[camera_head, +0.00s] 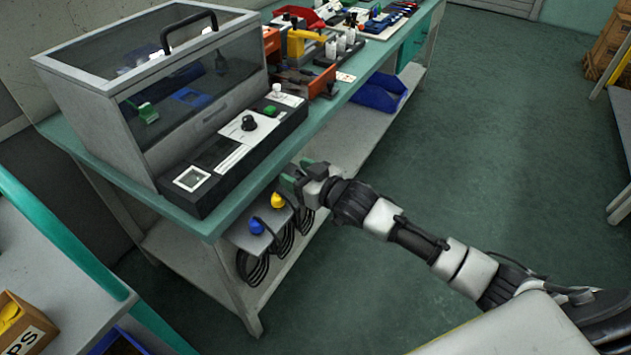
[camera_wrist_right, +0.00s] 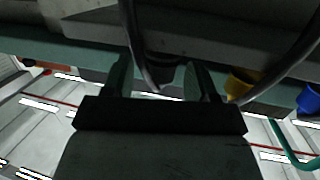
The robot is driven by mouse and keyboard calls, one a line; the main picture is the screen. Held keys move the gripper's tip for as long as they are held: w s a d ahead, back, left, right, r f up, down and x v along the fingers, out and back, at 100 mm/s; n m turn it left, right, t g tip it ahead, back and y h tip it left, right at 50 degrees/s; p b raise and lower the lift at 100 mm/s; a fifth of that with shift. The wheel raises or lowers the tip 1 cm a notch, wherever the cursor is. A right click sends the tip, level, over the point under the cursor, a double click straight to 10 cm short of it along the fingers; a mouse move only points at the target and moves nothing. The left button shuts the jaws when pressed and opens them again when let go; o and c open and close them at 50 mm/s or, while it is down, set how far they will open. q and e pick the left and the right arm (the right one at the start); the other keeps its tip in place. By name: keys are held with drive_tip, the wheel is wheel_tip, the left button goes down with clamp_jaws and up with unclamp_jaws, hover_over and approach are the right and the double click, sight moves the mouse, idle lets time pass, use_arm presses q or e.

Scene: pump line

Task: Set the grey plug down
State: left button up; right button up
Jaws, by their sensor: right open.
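My right gripper (camera_head: 300,173) is at the front edge of the green bench, its jaws open. In the right wrist view its two fingers (camera_wrist_right: 159,76) stand apart. A dark grey plug (camera_wrist_right: 165,70) shows between them, close to the bench edge, with a cable looping beside it. I cannot tell whether either finger touches it. In the head view the gripper hides this plug. A yellow plug (camera_head: 277,200) and a blue plug (camera_head: 256,226) are in line along the same edge, with black cables hanging below. My left gripper is not in view.
A clear-sided box with a black handle (camera_head: 190,30) stands on the bench (camera_head: 345,92), behind a dark control panel (camera_head: 225,160). Several tools and parts lie further along. A lower shelf (camera_head: 350,135) holds a blue bin (camera_head: 380,95).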

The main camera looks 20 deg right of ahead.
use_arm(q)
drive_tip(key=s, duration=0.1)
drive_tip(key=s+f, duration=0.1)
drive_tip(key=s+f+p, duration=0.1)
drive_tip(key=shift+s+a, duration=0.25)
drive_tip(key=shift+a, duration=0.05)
use_arm(e)
drive_tip(key=v, duration=1.1)
drive_tip(key=shift+s, duration=0.25)
drive_tip(key=s+d+f+m+g+h, duration=0.1)
drive_tip(key=s+d+f+g+h, duration=0.1)
drive_tip(key=f, duration=0.7)
drive_tip(key=s+d+f+m+g+h, duration=0.1)
drive_tip(key=s+d+f+h, duration=0.15)
drive_tip(key=f, duration=0.75)
drive_tip(key=s+d+f+m+g+h, duration=0.1)
drive_tip(key=s+f+g+h, duration=0.15)
drive_tip(key=f, duration=0.65)
drive_tip(key=s+a+f+g, duration=0.3)
drive_tip(key=s+f, duration=0.6)
drive_tip(key=s, duration=0.4)
drive_tip(key=s+a+f+g, duration=0.2)
drive_tip(key=s+f+g, duration=0.2)
drive_tip(key=s+f, duration=0.6)
drive_tip(key=s, duration=0.4)
drive_tip(key=shift+s+a, duration=0.15)
drive_tip(key=shift+a, duration=0.25)
